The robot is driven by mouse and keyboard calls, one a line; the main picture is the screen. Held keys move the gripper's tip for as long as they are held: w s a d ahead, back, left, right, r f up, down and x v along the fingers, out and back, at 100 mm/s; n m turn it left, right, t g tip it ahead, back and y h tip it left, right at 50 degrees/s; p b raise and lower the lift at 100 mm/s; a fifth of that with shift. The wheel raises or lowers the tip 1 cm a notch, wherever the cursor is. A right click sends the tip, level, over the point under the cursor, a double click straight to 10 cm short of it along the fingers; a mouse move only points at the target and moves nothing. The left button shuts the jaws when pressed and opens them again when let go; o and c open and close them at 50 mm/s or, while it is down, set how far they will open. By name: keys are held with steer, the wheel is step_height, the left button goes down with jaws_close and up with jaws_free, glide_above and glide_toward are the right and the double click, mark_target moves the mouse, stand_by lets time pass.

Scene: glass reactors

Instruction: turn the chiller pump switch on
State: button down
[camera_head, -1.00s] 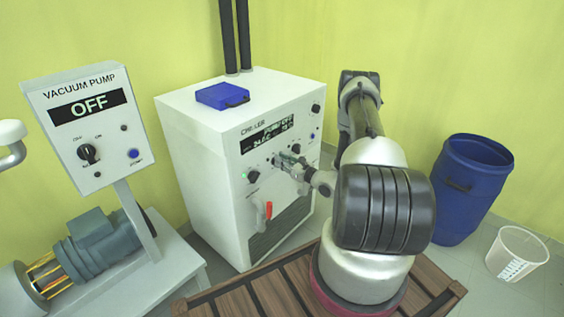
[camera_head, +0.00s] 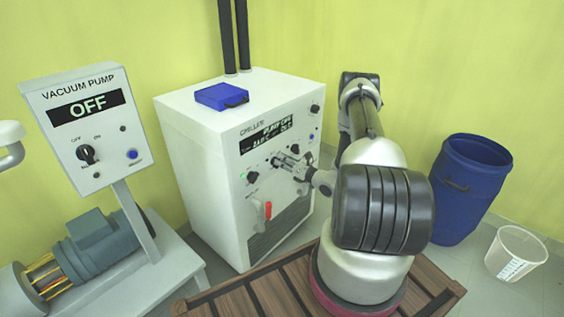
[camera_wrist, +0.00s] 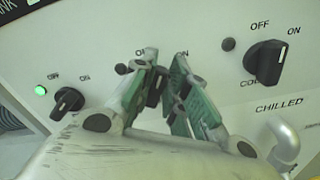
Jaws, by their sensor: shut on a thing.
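The white chiller (camera_head: 205,160) stands in the middle of the head view, its control panel facing right. My gripper (camera_head: 278,161) is at the middle of that panel. In the wrist view my gripper's green-padded fingers (camera_wrist: 166,65) close from both sides on a dark middle knob (camera_wrist: 155,88), mostly hidden between them. Its label is partly covered; an "ON" mark shows to its right. The chiller display (camera_head: 265,135) has a line starting "PUMP"; the rest is too small to read surely.
In the wrist view a left knob (camera_wrist: 68,101) has a lit green lamp (camera_wrist: 41,90), and a right knob (camera_wrist: 264,63) sits above "CHILLED". A red-handled valve (camera_head: 267,210) is below the panel. A blue box (camera_head: 220,96) lies on top. The vacuum pump panel (camera_head: 88,125) reads OFF.

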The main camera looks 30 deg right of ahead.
steer(key=m, duration=0.5)
steer(key=shift+w+d+f+m, duration=0.1)
steer(key=shift+d+f+m, duration=0.2)
steer(key=shift+d+f, duration=0.05)
stand_by(0.3)
steer(key=c, duration=1.4)
jaws_free()
steer(key=v, duration=1.2)
